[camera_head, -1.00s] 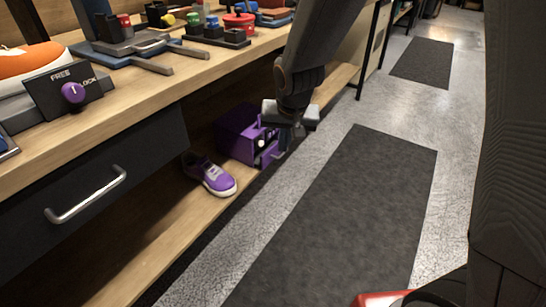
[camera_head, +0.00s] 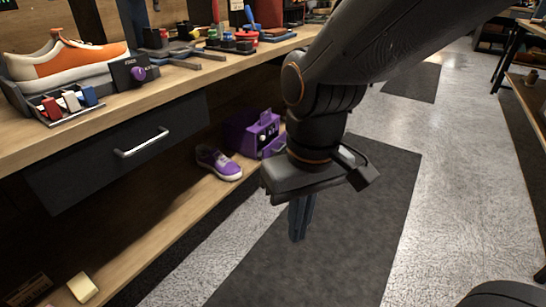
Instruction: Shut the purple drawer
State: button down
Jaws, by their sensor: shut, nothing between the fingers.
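A small purple box (camera_head: 240,131) with a drawer front and a pale knob (camera_head: 262,138) stands on the low wooden shelf, just right of a purple sneaker. A purple part (camera_head: 274,148) shows at the lower right of its front. How far the drawer stands out I cannot tell at this size, and my arm covers the box's right edge. My gripper (camera_head: 299,222) points down in front and to the right of the box, apart from it, over the dark floor mat. Its fingers are together and hold nothing.
The purple sneaker (camera_head: 219,162) sits on the lower shelf (camera_head: 165,222). A dark bench drawer with a metal handle (camera_head: 142,143) is above left. An orange and white sneaker (camera_head: 75,62) and tools sit on the bench top. The mat (camera_head: 385,190) and floor are clear.

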aim_at(271, 146)
jog(key=u, duration=0.25)
jog(key=k, duration=0.25)
jog(key=z, duration=0.85)
jog(key=i, duration=1.35)
jog(key=u, duration=0.7)
